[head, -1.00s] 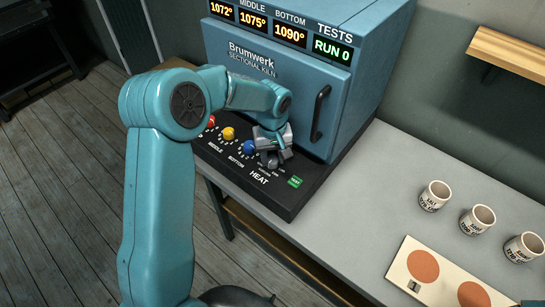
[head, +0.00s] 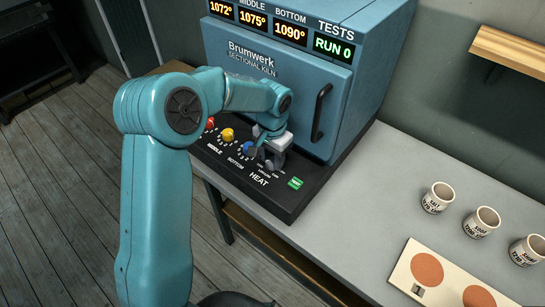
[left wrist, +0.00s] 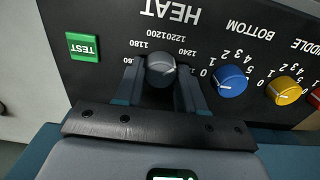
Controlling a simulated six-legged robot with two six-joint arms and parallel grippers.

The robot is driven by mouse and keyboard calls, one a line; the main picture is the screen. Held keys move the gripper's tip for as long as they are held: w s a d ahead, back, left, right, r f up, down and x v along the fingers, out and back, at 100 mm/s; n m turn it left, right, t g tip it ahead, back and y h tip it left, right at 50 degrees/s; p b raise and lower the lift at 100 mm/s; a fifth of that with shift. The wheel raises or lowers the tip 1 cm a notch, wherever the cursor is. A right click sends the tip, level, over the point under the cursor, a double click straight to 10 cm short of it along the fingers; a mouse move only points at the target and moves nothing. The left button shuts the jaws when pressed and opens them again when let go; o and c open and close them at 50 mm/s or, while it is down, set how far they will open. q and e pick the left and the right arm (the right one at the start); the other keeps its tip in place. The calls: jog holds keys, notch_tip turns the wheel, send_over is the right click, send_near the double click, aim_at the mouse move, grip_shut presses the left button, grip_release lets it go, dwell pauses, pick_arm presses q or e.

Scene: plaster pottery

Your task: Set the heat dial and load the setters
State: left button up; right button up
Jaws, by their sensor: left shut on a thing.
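The blue kiln (head: 285,75) has a black front panel with a grey heat dial (left wrist: 161,69) above the HEAT label in the head view. The dial's scale runs from 1160 to 1240 in the left wrist view; I cannot read its pointer setting. My left gripper (head: 272,160) is shut on the dial, with one finger on each side in the left wrist view. A cream board (head: 405,275) with terracotta-coloured round spots and a mark 1 lies on the bench; it may be a setter. My right gripper is not in view.
Red, yellow and blue (left wrist: 231,81) knobs sit beside the heat dial, and a green TEST button (left wrist: 83,47) on its other side. Three white lettered cups (head: 437,198) stand on the grey bench (head: 400,170). A wooden shelf (head: 510,52) is on the wall. The bench between kiln and cups is clear.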

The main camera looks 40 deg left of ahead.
aim_at(272, 161)
pick_arm(q)
jog(key=shift+m, duration=0.6)
jog(key=o, duration=1)
jog(key=shift+o, duration=0.2)
jog(key=shift+r, duration=0.15)
notch_tip(272, 161, up, 16)
jog(key=shift+s, duration=0.1)
